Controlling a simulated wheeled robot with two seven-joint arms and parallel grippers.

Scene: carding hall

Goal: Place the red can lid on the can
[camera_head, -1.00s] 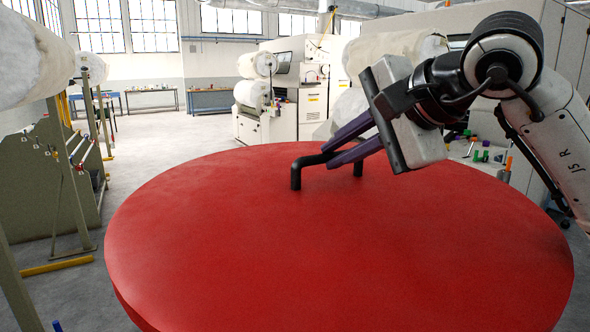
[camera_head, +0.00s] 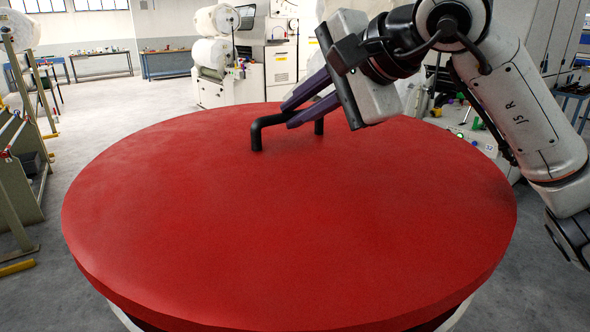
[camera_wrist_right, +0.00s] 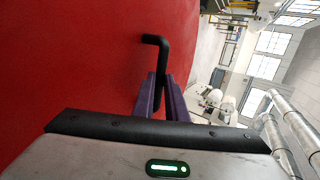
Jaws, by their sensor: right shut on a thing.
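The red can lid (camera_head: 290,230) is a large round disc that fills the middle of the head view. A black bar handle (camera_head: 256,135) stands on its far part. My right gripper (camera_head: 293,112) has its purple fingers shut around this handle. In the right wrist view, the handle (camera_wrist_right: 157,42) passes between the fingers, with the red lid surface (camera_wrist_right: 70,70) beside it. A pale curved edge (camera_head: 455,316), seemingly the can, shows under the lid's front. The lid hides the rest, and I cannot tell whether they touch. My left gripper is out of view.
White machinery with rolls (camera_head: 212,60) stands behind the lid. Benches (camera_head: 100,64) line the far wall. A green frame (camera_head: 20,165) stands at the left, with a yellow bar (camera_head: 17,267) on the floor. Grey floor between is clear.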

